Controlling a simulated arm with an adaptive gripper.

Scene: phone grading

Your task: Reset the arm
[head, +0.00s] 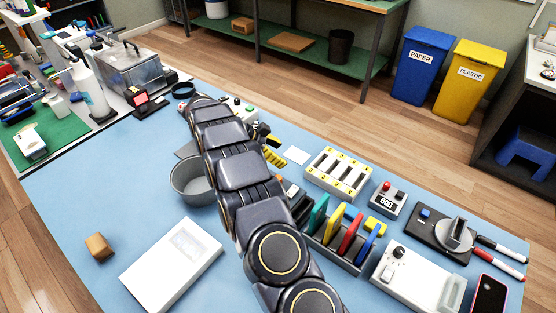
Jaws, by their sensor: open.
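My dark segmented arm runs from the bottom middle of the head view up to the far side of the blue table (80,210). My gripper (265,134) appears as a small dark part just right of the arm's upper links, mostly hidden behind them. Its fingers do not show clearly, and I see nothing held in it. A phone with a pink edge (489,295) lies at the bottom right corner of the table.
A grey bowl (192,180) stands close left of my arm. A white box (172,264) and brown block (98,246) lie front left. Right of the arm are a rack of coloured slabs (345,240), a slotted white tray (339,175) and several devices. The left-middle table is clear.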

